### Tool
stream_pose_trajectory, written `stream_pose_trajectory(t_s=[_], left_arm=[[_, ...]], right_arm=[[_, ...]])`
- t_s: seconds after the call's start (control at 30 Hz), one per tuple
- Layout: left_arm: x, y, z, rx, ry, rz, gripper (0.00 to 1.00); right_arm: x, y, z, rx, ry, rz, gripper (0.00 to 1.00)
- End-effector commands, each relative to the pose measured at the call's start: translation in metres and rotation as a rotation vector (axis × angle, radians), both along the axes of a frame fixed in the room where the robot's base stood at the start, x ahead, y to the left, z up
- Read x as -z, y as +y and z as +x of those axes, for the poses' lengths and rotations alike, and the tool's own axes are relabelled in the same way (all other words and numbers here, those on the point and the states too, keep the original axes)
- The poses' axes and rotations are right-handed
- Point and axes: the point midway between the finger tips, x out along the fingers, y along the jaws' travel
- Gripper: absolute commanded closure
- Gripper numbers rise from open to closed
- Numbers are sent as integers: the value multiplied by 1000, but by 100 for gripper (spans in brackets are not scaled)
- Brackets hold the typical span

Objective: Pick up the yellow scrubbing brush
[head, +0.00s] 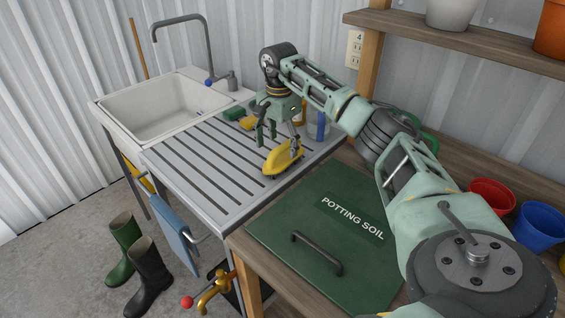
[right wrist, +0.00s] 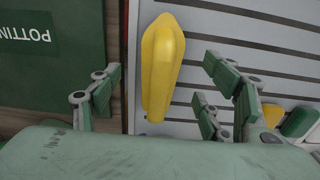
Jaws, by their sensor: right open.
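The yellow scrubbing brush (head: 281,161) lies on the slatted metal drainboard (head: 205,165), near its right edge beside the green lid. In the right wrist view the yellow brush (right wrist: 162,65) shows lengthwise, between my finger pairs in the picture. My right gripper (head: 279,140) is open and points down at the brush, with one finger overlapping it in the head view. In the right wrist view the right gripper's fingers (right wrist: 162,90) stand apart on either side, with nothing held. Whether they touch the brush I cannot tell. My left gripper is not in view.
A white sink (head: 165,105) with a grey faucet (head: 185,40) adjoins the drainboard. A green block (head: 233,114), a yellow piece and a blue bottle (head: 318,127) stand near the gripper. A green potting soil lid (head: 310,235) lies at right. The drainboard's front is clear.

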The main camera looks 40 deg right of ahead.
Motion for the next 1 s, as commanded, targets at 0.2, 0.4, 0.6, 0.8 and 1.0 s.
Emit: stream_pose_trajectory(t_s=[0.2,0.4,0.6,0.8,1.0], left_arm=[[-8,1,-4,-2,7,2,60],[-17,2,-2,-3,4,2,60],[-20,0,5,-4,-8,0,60],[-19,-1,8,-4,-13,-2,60],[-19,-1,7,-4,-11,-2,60]], right_arm=[[24,0,1,0,2,2,29],[54,0,3,-1,3,3,29],[68,-1,3,-1,-1,1,29],[68,-1,3,-1,-1,1,31],[68,-1,3,-1,-1,1,48]])
